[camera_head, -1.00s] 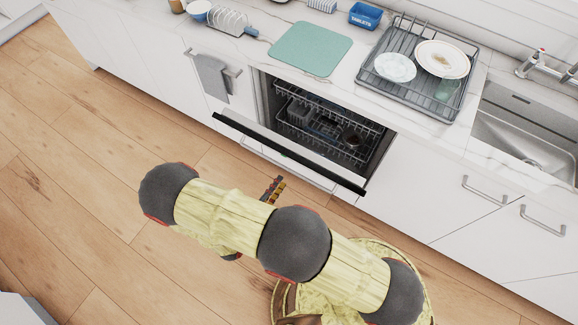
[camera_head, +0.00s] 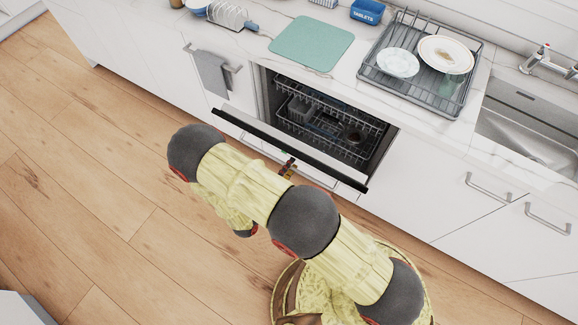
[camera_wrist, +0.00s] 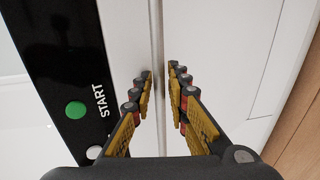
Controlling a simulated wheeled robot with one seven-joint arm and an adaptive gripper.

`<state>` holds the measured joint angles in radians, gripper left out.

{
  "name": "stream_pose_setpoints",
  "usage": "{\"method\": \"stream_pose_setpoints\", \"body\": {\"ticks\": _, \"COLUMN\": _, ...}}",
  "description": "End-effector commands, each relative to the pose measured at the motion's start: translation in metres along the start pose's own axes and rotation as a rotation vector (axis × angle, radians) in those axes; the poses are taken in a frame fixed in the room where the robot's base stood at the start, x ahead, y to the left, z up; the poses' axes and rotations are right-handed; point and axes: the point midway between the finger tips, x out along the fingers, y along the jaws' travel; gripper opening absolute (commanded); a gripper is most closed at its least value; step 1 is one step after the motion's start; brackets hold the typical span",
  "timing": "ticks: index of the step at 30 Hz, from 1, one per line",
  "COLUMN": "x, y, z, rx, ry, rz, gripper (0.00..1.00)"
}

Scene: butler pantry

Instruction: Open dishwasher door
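The dishwasher door (camera_head: 300,152) is partly open, tilted out from the top, with a black strip along its upper edge. In the wrist view its black control panel (camera_wrist: 62,60) shows a green button (camera_wrist: 75,110) and the word START. A grey bar handle (camera_head: 321,181) runs across the door's front. My gripper (camera_head: 288,166) is at the door front by the handle, mostly behind my arm in the head view. In the wrist view my gripper (camera_wrist: 159,74) is open, its fingers on both sides of the handle bar (camera_wrist: 157,40). I cannot tell whether they touch it.
Inside the dishwasher are wire racks (camera_head: 325,115) with dark items. A towel (camera_head: 212,72) hangs on the cabinet to the left. The counter holds a green mat (camera_head: 312,43), a dish rack (camera_head: 425,92) with plates, and a sink (camera_head: 520,125). The wooden floor (camera_head: 90,180) left of my arm is clear.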

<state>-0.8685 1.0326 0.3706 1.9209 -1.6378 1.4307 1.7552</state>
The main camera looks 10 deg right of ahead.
Motion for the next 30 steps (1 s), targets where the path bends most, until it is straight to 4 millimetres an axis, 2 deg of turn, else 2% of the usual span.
{"method": "stream_pose_setpoints", "body": {"ticks": 3, "x": -0.0002, "y": 0.0002, "z": 0.0000, "rx": 0.000, "ry": 0.000, "rz": 0.000, "gripper": 0.17}}
{"method": "stream_pose_setpoints", "body": {"ticks": 12, "x": -0.0003, "y": 0.0001, "z": 0.0000, "rx": 0.000, "ry": 0.000, "rz": 0.000, "gripper": 0.00}}
{"method": "stream_pose_setpoints", "body": {"ticks": 30, "x": -0.0004, "y": -0.0002, "z": 0.0001, "rx": 0.000, "ry": 0.000, "rz": -0.001, "gripper": 0.00}}
